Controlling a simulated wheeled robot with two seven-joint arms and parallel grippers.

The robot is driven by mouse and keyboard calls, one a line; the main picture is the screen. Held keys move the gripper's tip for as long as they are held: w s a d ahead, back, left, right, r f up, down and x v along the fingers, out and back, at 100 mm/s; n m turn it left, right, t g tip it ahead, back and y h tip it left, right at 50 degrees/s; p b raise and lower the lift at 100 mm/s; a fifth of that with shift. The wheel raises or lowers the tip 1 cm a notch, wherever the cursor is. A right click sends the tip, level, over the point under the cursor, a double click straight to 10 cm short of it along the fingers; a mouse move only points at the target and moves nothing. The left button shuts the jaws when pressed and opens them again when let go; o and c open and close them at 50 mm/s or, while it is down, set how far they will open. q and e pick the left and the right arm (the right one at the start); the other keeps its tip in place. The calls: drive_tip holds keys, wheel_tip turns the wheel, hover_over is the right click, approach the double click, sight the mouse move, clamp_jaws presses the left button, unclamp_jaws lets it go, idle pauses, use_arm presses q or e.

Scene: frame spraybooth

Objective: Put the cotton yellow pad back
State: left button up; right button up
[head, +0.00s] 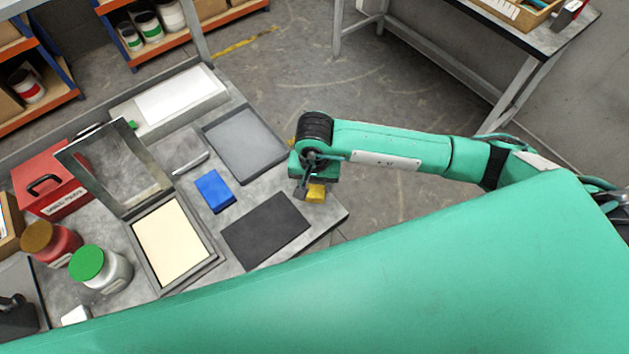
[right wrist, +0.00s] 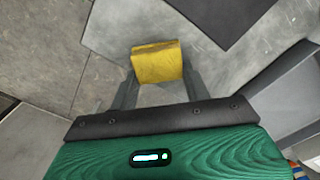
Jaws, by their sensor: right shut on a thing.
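The yellow pad (head: 316,193) is between the fingers of my right gripper (head: 308,190), which is shut on it near the right edge of the workbench. In the right wrist view the yellow pad (right wrist: 157,62) sits between the two fingertips (right wrist: 157,75), with bench surface and floor beyond it. I cannot tell its exact height over the bench. My left gripper is not in view.
A dark mat (head: 265,231) lies on the bench beside the gripper, with a blue block (head: 214,191) and a grey tray (head: 245,144) near it. An open hinged frame (head: 202,254) with a cream panel, green-lidded jar (head: 100,270) and red box (head: 65,177) stand further left.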

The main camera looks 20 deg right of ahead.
sight(314, 186)
drive_tip(key=shift+f, duration=0.2)
drive_tip(key=o, duration=0.9)
drive_tip(key=shift+r, duration=0.1)
drive_tip(key=shift+r, duration=0.2)
drive_tip(key=shift+w+r, duration=0.1)
drive_tip(key=shift+r, duration=0.15)
drive_tip(key=shift+r+b, duration=1.95)
drive_tip(key=shift+r, duration=3.75)
drive_tip(key=shift+a, duration=0.1)
